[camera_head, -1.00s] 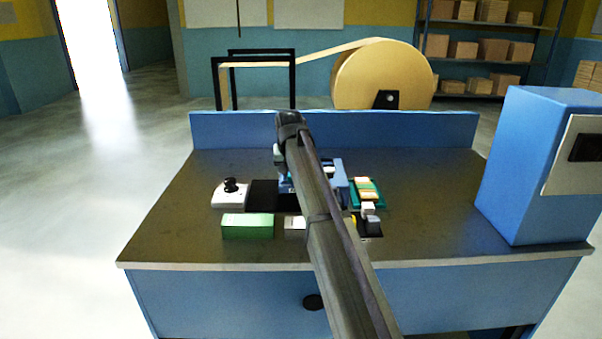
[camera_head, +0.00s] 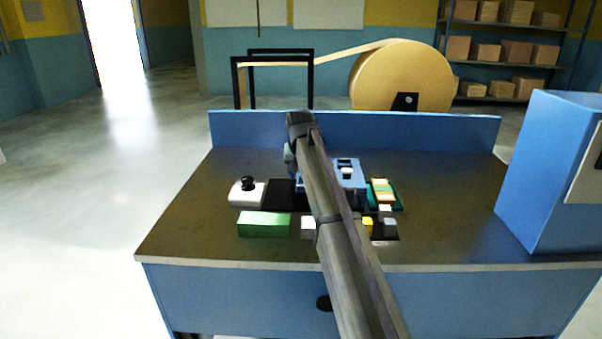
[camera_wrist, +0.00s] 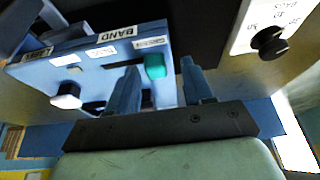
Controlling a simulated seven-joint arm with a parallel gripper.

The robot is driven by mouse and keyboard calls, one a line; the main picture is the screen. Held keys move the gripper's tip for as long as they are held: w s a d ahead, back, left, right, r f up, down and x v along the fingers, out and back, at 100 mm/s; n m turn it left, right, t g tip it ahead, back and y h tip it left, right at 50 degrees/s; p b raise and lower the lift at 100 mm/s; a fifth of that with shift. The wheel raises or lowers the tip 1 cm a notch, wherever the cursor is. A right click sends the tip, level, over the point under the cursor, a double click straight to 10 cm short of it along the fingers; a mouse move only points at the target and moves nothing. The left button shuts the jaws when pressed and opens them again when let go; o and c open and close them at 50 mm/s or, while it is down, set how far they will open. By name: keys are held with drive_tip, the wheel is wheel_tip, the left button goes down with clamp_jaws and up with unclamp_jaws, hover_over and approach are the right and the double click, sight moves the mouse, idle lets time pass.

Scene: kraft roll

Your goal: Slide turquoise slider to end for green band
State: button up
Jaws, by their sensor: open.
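The turquoise slider (camera_wrist: 155,66) shows in the wrist view on the face of a blue control box (camera_wrist: 85,62), at the right end of its dark slot. The box also shows in the head view (camera_head: 349,178), partly behind my arm. A small label (camera_wrist: 155,42) beside the slider seems to read GREEN; a BAND label (camera_wrist: 117,33) is near. My gripper (camera_wrist: 160,65) is open, with one finger on each side of the slider. Contact cannot be told. In the head view my arm hides the slider and most of the gripper.
A white dial unit with a black knob (camera_head: 247,184) is left of the box. A green block (camera_head: 264,224) and a white block (camera_head: 308,227) lie in front. A teal tray (camera_head: 397,200) is right. A large blue cabinet (camera_head: 550,180) stands at the table's right.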

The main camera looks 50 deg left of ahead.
drive_tip(key=v, duration=1.3)
drive_tip(key=shift+r, duration=0.25)
drive_tip(key=shift+s+d, duration=0.1)
